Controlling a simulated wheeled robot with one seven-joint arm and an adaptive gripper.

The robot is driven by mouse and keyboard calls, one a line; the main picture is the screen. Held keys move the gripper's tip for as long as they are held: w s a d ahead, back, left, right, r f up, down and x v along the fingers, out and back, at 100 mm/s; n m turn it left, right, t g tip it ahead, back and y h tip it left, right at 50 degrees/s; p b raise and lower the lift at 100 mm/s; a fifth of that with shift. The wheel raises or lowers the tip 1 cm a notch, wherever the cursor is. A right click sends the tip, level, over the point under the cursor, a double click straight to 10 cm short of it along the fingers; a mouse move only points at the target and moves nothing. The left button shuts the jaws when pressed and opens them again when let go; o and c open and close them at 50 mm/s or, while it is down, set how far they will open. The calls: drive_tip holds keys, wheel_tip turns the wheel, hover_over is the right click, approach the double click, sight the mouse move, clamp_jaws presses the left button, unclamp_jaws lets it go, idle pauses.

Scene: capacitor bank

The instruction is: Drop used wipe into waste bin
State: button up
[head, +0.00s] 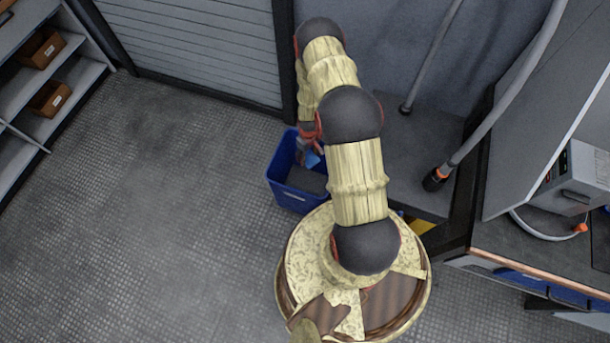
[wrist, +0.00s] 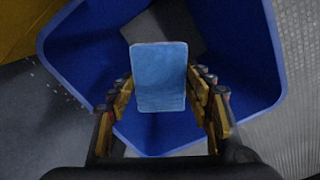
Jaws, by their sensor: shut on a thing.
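The used wipe (wrist: 159,78) is a light blue rectangle in the wrist view, held between the fingers of my gripper (wrist: 163,100). My gripper is shut on it. The blue waste bin (wrist: 240,50) lies beyond the wipe, with its opening facing the camera and its rim around the wipe in the picture. In the head view, the waste bin (head: 291,194) stands on the floor just left of my arm. My gripper (head: 311,150) shows there over the bin's opening, partly hidden by my arm, with a bit of the blue wipe (head: 312,160) visible.
Shelves with brown boxes (head: 50,98) stand at the far left. A roller shutter (head: 190,45) closes the back. Grey hoses (head: 500,100) and a bench with a grey device (head: 578,178) are at the right. The floor (head: 150,220) on the left is clear.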

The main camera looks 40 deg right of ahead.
drive_tip(key=o, duration=1.1)
drive_tip(key=shift+o, duration=0.4)
drive_tip(key=shift+r, duration=0.15)
wheel_tip(320, 180, up, 12)
